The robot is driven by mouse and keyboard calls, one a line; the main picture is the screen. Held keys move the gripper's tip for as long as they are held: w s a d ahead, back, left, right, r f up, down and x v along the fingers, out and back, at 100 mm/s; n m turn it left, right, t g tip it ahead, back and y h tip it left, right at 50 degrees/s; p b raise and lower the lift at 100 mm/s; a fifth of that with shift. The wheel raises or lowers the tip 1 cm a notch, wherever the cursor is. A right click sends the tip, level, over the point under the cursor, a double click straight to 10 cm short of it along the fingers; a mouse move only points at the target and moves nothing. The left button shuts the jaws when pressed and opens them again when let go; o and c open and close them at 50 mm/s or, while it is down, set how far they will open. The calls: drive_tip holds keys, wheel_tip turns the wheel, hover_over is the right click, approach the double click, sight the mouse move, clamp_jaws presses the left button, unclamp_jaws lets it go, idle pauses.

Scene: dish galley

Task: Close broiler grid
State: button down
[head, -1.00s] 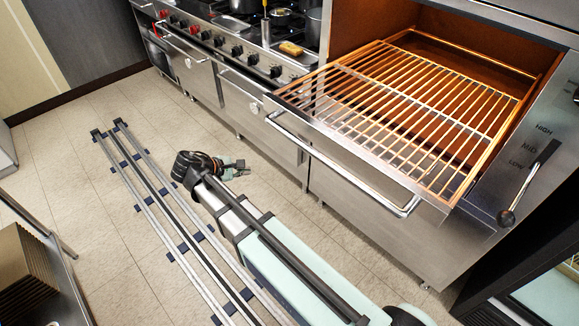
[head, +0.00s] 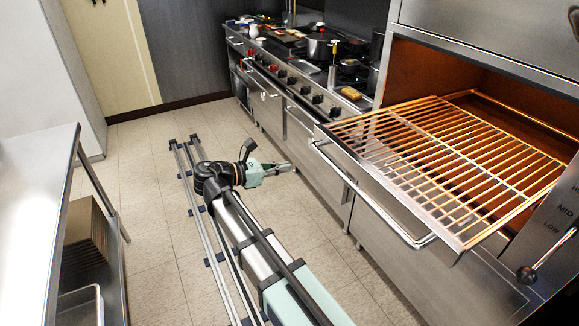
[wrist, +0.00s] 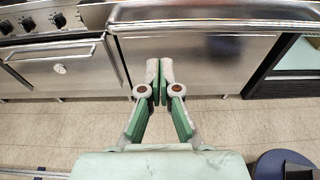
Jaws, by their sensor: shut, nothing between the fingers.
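The broiler grid (head: 440,165) is a wire rack pulled well out of the broiler cavity (head: 430,72) on the right in the head view. A steel front panel with a bar handle (head: 365,205) runs along its near edge. My gripper (head: 288,167) is low over the floor, left of the grid and apart from it. In the wrist view my gripper (wrist: 160,66) has its fingers together and empty, facing the steel range front.
A range (head: 290,85) with red and black knobs and pots stands behind, left of the broiler. A lever (head: 545,262) sticks out at the broiler's right. A steel table (head: 40,190) stands at left. The tiled floor (head: 150,170) between is clear except for my rail.

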sight(325, 161)
drive_tip(key=p+x, duration=0.2)
drive_tip(key=x, duration=1)
drive_tip(key=shift+d+f, duration=0.15)
drive_tip(key=shift+w, duration=0.15)
